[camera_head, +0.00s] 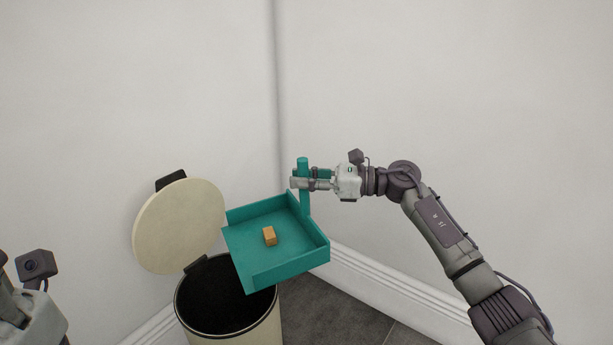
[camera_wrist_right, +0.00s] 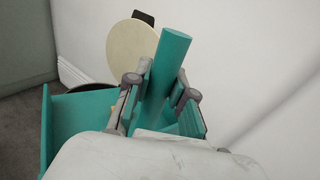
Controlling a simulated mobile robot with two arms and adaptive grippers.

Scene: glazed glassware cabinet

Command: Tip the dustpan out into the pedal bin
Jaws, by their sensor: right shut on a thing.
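A teal dustpan (camera_head: 275,270) hangs in the air over the right part of the pedal bin's mouth, its open edge towards the lower left. A small orange block (camera_head: 269,236) lies on the pan's floor. My right gripper (camera_head: 300,183) is shut on the dustpan's upright handle, and the handle (camera_wrist_right: 168,65) also shows between the fingers in the right wrist view. The cream pedal bin (camera_head: 236,332) stands below with its round lid (camera_head: 178,227) raised. The bin's inside is dark and partly hidden by the pan. Of my left arm, only a part shows at the lower left; its fingers are out of view.
White walls meet in a corner (camera_head: 277,100) behind the bin, with a white skirting board (camera_head: 385,285) along the bottom. Dark tiled floor (camera_head: 325,312) is clear to the right of the bin.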

